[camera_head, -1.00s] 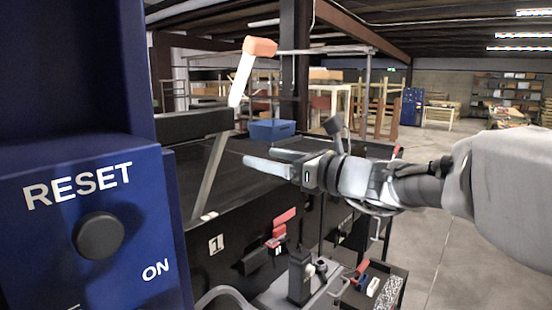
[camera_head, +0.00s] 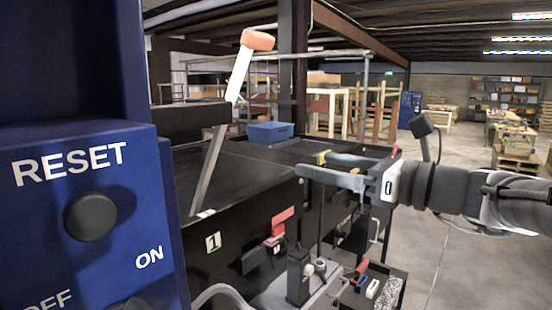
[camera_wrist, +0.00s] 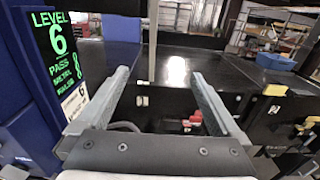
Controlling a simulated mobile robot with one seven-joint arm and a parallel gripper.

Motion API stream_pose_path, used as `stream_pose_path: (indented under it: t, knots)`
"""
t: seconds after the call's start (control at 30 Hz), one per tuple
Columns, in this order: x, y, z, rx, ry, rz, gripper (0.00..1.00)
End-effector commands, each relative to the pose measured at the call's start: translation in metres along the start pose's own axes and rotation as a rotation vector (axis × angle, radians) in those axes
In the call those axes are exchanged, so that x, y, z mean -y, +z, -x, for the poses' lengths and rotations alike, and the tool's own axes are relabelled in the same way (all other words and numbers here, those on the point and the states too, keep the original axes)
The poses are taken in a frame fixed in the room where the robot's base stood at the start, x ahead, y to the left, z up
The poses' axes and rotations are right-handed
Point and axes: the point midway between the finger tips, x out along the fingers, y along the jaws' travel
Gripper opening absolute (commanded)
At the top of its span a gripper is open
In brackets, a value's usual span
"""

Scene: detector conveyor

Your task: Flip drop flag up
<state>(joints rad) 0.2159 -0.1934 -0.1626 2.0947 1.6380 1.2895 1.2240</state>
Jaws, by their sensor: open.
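A red flag-like piece (camera_head: 283,215) sits on the black side of the conveyor, right of the "1" label. A smaller red part (camera_head: 275,240) is just below it. In the wrist view the red parts (camera_wrist: 193,121) show low, near the right finger. I cannot tell for sure which piece is the drop flag. My gripper (camera_head: 312,166) is open and empty, with its fingers pointing left. It is above and right of the red flag, apart from it. In the wrist view the open fingers (camera_wrist: 160,75) have nothing between them.
The black conveyor (camera_head: 250,170) carries a blue bin (camera_head: 270,132) at its back. A white post with an orange top (camera_head: 258,40) stands at its left. A blue control box (camera_head: 90,215) with a RESET button fills the left. A tool tray (camera_head: 385,290) is low. Open floor lies right.

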Motion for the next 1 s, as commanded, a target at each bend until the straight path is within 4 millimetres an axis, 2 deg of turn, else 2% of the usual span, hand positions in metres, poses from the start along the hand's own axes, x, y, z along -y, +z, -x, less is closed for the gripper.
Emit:
stream_pose_path:
  t: [0.1, 0.23, 0.4, 0.63, 0.77, 0.83, 0.93, 1.0]
  knots:
    - [0.000, -0.001, 0.024, 0.000, -0.002, 0.001, 1.00]
    - [0.001, 0.000, 0.040, 0.000, -0.002, 0.001, 1.00]
    - [0.000, 0.000, 0.048, 0.000, 0.000, 0.000, 1.00]
    - [0.000, 0.000, 0.049, 0.000, 0.000, 0.000, 1.00]
    - [0.001, -0.001, 0.043, -0.006, 0.002, -0.003, 0.78]
    - [0.004, -0.005, 0.031, -0.019, 0.004, -0.007, 0.66]
    - [0.011, -0.016, -0.001, -0.056, 0.007, -0.016, 0.48]
    - [0.015, -0.027, -0.032, -0.093, 0.008, -0.023, 0.35]
